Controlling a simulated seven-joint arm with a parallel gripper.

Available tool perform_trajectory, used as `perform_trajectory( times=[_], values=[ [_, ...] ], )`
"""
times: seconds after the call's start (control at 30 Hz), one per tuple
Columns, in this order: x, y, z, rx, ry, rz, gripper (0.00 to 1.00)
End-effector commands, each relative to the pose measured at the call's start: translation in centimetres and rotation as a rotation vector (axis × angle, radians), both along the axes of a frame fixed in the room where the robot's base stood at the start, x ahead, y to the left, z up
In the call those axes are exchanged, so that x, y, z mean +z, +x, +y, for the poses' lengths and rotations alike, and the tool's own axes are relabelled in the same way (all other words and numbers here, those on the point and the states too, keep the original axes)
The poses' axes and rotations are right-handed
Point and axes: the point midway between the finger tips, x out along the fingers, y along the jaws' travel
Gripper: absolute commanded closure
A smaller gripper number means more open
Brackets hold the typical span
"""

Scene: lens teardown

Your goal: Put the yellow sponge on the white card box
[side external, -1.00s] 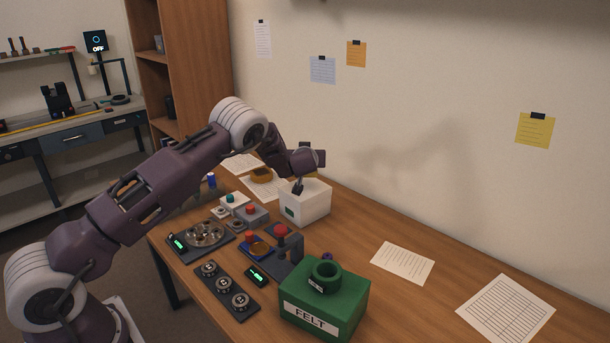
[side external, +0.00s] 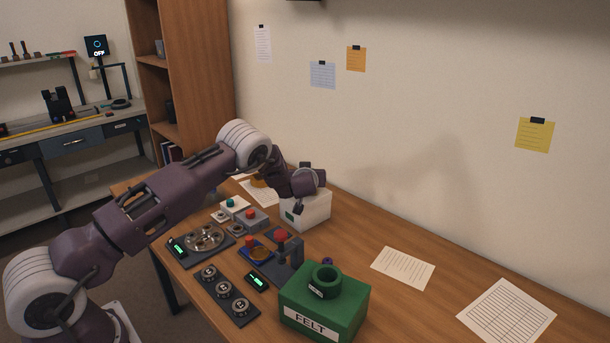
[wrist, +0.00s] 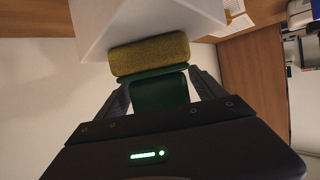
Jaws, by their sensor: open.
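The yellow sponge (wrist: 150,55) lies just beyond my fingertips in the wrist view, long side across the picture, with a green layer along its lower edge. A dark green area shows between the fingers. My gripper (wrist: 160,82) is open, one finger on each side of that area. The white card box (wrist: 125,18) is right behind the sponge; I cannot tell whether they touch. In the side view the box (side external: 309,211) stands on the table near the wall, with my gripper (side external: 303,186) low over its top. The sponge is hidden there.
A green FELT box (side external: 325,300) with a green ring on top stands at the front. Button boxes (side external: 251,216), a round metal tray (side external: 205,238) and a dark stand (side external: 288,262) crowd the left. The table right of the white box is mostly clear, with paper sheets (side external: 403,267).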

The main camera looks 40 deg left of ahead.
Motion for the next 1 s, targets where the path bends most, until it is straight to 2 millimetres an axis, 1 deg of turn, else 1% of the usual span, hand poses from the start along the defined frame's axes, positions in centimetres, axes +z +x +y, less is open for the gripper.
perform_trajectory(
  times=[0.07, 0.17, 0.5, 0.63, 0.73, 0.9, 0.97, 1.0],
  values=[
    [0.3, 0.0, 0.0, 0.0, 0.0, -0.001, 0.2],
    [0.8, -0.7, -0.9, -0.001, -0.002, 0.0, 0.2],
    [3.8, -5.9, -6.0, -0.003, -0.001, 0.001, 0.2],
    [4.5, -7.2, -7.3, -0.001, 0.0, 0.001, 0.2],
    [4.9, -7.8, -7.8, 0.0, 0.0, 0.0, 0.2],
    [5.1, -7.9, -8.0, -0.003, -0.005, -0.001, 0.2],
    [6.0, -7.9, -8.6, -0.019, -0.038, 0.0, 0.2],
    [7.2, -8.0, -9.4, -0.043, -0.081, 0.004, 0.2]
  ],
)
